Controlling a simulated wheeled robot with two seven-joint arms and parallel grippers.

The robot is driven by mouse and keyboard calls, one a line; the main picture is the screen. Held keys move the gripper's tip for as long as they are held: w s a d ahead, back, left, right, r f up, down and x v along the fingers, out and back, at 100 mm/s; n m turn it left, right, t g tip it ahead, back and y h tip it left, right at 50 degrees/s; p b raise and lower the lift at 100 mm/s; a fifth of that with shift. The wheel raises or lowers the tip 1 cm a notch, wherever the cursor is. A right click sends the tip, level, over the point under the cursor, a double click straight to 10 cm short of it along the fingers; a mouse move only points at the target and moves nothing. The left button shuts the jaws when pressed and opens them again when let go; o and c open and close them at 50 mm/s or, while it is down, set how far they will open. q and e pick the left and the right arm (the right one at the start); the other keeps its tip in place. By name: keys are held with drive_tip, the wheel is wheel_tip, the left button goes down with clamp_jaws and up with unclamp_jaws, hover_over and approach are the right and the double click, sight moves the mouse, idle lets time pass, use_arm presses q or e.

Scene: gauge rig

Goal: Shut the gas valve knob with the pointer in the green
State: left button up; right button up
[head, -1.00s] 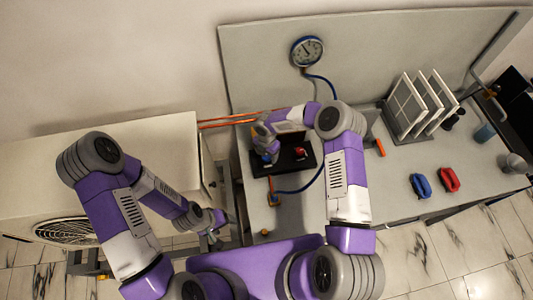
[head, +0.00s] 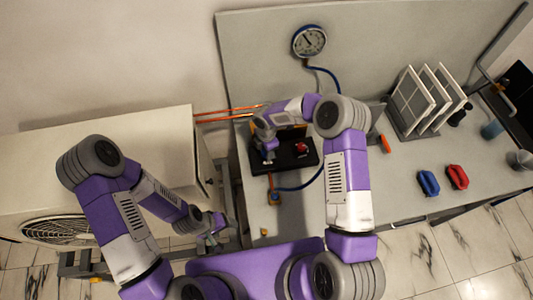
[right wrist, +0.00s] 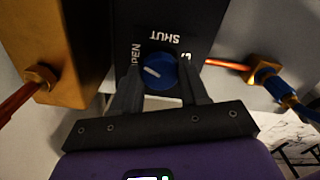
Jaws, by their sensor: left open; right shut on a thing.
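My right gripper (right wrist: 163,95) is shut on the blue valve knob (right wrist: 162,72), one finger on each side of it. The knob's white line points up and left in the right wrist view, toward the partly hidden OPEN lettering, away from the upside-down SHUT lettering. The black valve block (head: 308,157) sits on the bench, with a red knob (head: 301,147) to the right of my gripper. The round gauge (head: 309,41) is above, its dark needle pointing up-left; any green band is too small to tell. My left gripper (head: 214,238) is open and empty, low at the left.
A blue hose (head: 330,76) hangs from the gauge toward the bench. A rack of white panels (head: 425,103), a blue item (head: 428,183) and a red item (head: 457,177) stand right.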

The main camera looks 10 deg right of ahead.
drive_tip(key=shift+m, duration=0.3)
drive_tip(key=o, duration=1.1)
drive_tip(key=shift+c, duration=0.2)
drive_tip(key=shift+r, duration=0.1)
wheel_tip(320, 180, up, 7)
drive_tip(key=shift+r, duration=0.2)
